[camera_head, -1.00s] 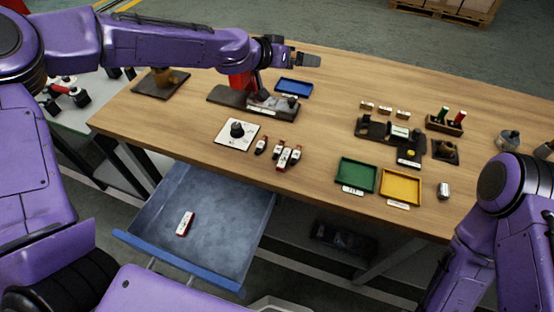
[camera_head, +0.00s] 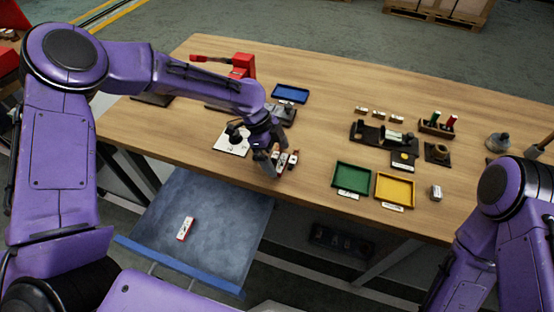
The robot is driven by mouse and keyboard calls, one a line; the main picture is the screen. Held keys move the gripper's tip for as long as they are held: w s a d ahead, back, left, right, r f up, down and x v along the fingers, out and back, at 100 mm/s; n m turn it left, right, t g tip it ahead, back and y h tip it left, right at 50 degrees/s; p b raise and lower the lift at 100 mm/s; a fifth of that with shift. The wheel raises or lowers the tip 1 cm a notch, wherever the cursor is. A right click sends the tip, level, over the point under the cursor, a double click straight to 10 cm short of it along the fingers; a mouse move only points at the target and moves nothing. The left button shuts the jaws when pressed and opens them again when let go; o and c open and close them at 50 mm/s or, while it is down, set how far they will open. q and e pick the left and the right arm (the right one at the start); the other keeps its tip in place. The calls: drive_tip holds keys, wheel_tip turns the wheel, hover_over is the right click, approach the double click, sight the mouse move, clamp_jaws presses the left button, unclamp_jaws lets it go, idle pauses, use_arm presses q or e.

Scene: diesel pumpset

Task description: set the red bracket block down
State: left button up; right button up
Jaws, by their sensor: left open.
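My left gripper (camera_head: 268,160) points down at the table near its front edge, open, beside a small cluster of red, white and dark blocks (camera_head: 291,160). Its fingers hide part of the cluster, and I cannot tell whether they touch a block. Another red and white block (camera_head: 186,229) lies in the open drawer (camera_head: 220,245) below. Which of these is the red bracket block I cannot tell. My right gripper is out of view; only part of that arm shows at the right.
A white plate with a dark knob (camera_head: 233,139) lies left of the gripper, partly covered. A red press-like tool (camera_head: 242,66) and a blue tray (camera_head: 290,93) stand behind. Green (camera_head: 351,178) and yellow trays (camera_head: 396,190) lie to the right. Bare wood lies between.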

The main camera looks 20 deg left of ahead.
use_arm(q)
drive_tip(key=shift+x, duration=0.9)
drive_tip(key=c, duration=1.1)
drive_tip(key=shift+w+r, duration=0.1)
drive_tip(key=shift+r, duration=0.4)
drive_tip(key=s+d+r+b, duration=0.4)
drive_tip(key=s+r, duration=0.8)
drive_tip(key=s, duration=0.2)
drive_tip(key=w+a+f+n+t+y, duration=0.1)
drive_tip(key=w+a+f+n, duration=0.1)
drive_tip(key=n, duration=0.4)
drive_tip(key=w+a+f+n+t+y, duration=0.2)
drive_tip(key=w+a+f+n, duration=0.1)
drive_tip(key=n, duration=0.3)
drive_tip(key=w+a+f+n+t+y, duration=0.1)
drive_tip(key=w+a+f+n, duration=0.2)
drive_tip(key=w+n, duration=0.2)
drive_tip(key=shift+a+n+t, duration=0.1)
drive_tip(key=shift+n+t, duration=0.3)
drive_tip(key=shift+n, duration=0.4)
drive_tip(key=shift+s+a+f, duration=0.1)
drive_tip(key=shift+s, duration=0.05)
